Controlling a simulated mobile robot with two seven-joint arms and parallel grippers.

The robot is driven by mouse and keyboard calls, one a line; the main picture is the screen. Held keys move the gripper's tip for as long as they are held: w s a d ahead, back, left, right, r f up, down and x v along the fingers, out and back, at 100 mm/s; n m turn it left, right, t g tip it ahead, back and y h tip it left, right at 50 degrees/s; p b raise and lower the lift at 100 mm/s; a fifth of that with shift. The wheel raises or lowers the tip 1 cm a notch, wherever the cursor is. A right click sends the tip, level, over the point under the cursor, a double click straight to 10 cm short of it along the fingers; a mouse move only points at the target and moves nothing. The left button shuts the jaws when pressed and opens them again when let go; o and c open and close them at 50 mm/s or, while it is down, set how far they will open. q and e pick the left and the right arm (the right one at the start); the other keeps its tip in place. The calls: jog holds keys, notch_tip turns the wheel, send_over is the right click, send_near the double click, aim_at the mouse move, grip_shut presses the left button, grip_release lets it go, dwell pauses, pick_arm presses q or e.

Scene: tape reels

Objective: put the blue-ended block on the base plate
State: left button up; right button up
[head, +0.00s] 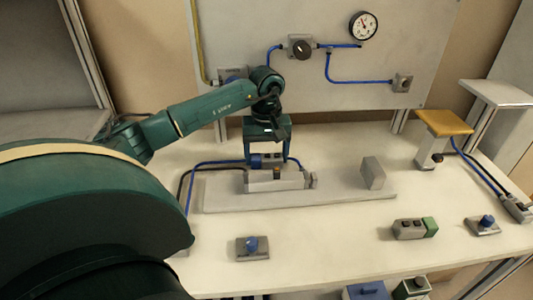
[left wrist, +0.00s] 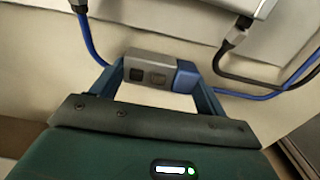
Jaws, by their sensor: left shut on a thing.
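The blue-ended block (head: 270,159) is grey with dark squares on its face and a blue end. My left gripper (head: 267,164) is shut on it, with one finger at each end. The wrist view shows the block (left wrist: 148,73) across the fingers, its blue end (left wrist: 187,75) at the right finger. The pale base plate (head: 330,199) lies on the table and carries a grey fixture (head: 274,181) and an upright grey plate (head: 372,173). The held block appears just behind the fixture; I cannot tell whether it touches anything. My right gripper is not in view.
Blue and dark cables (head: 188,190) run close to the left gripper. A green-ended block (head: 415,228) and small units with blue knobs (head: 252,247) stand nearer the front edge. A yellow-topped stand (head: 444,123) is at right. A panel with a gauge (head: 364,25) rises behind.

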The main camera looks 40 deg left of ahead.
pick_arm(q)
jog(key=o, duration=1.1)
jog(key=shift+c, duration=0.2)
